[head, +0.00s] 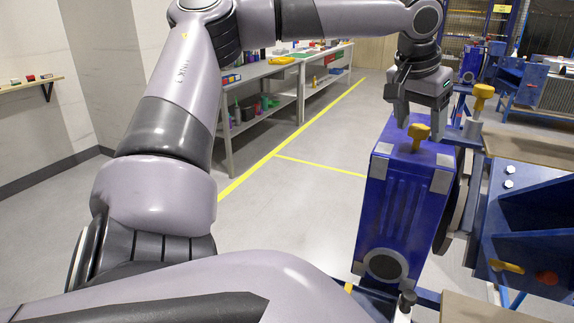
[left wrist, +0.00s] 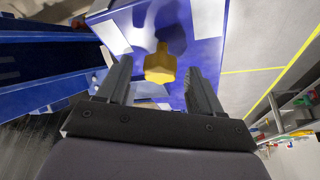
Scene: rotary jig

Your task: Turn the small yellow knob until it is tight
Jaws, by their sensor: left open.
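The small yellow knob (head: 418,133) stands up from the top face of a blue box-shaped jig (head: 405,200) with light grey corner pads. My left gripper (head: 420,119) points down just above and around the knob, its two fingers apart. In the left wrist view, the knob (left wrist: 160,65) shows between the two open fingers (left wrist: 159,70), with a gap on each side. I cannot tell how far down the fingers reach beside it. My right gripper is not in view.
A larger yellow knob (head: 481,95) stands on a grey post right of the jig. A blue bracket frame (head: 535,215) with an orange-yellow handle (head: 507,267) is at the right. A shelf bench (head: 265,75) stands at the back left. The floor (head: 290,205) left of the jig is clear.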

